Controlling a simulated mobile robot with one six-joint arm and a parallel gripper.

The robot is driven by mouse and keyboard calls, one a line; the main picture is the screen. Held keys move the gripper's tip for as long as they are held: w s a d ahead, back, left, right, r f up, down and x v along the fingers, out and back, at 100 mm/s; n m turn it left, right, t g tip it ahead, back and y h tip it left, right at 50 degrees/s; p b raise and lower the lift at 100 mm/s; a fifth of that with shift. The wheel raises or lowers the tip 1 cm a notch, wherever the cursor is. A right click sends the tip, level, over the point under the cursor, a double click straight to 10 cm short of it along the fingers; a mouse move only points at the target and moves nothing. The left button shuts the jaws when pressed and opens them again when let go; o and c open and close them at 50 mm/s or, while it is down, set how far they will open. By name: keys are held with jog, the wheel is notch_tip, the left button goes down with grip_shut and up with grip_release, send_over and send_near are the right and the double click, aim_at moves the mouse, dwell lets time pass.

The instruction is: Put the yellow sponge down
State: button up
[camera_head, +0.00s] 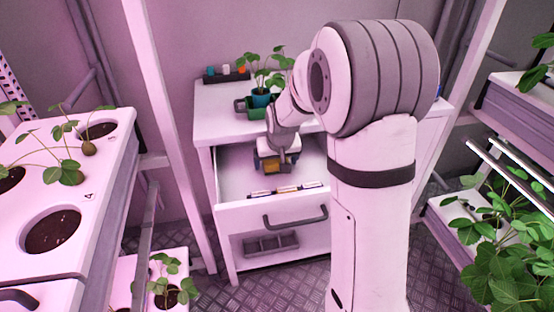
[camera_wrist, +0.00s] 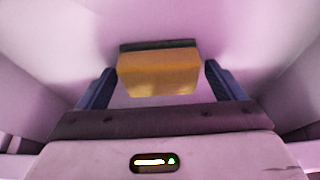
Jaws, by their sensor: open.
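The yellow sponge (camera_wrist: 158,73) is a small block with a dark layer along its far edge. In the wrist view it sits between the two blue fingers of my gripper (camera_wrist: 160,88), with a gap on each side. In the head view the sponge (camera_head: 285,166) is inside the open white drawer (camera_head: 232,177), at the tip of my gripper (camera_head: 277,160). My gripper is open and reaches down into the drawer. I cannot tell from these views whether the sponge's underside is flat on the drawer floor.
Several small labelled items (camera_head: 287,190) lie along the drawer's front. Planting racks (camera_head: 105,195) stand at left, and leafy plants (camera_head: 500,235) at right. The drawer walls are close around my gripper.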

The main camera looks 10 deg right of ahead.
aim_at(278, 161)
jog(key=r, duration=0.4)
jog(key=s+r+p, duration=0.1)
jog(key=r, duration=0.1)
jog(key=shift+d, duration=0.2)
jog(key=s+r+g, duration=0.2)
jog(key=s, duration=2.5)
jog(key=shift+s+r, duration=0.25)
jog(key=shift+r, duration=0.05)
jog(key=shift+r, duration=0.1)
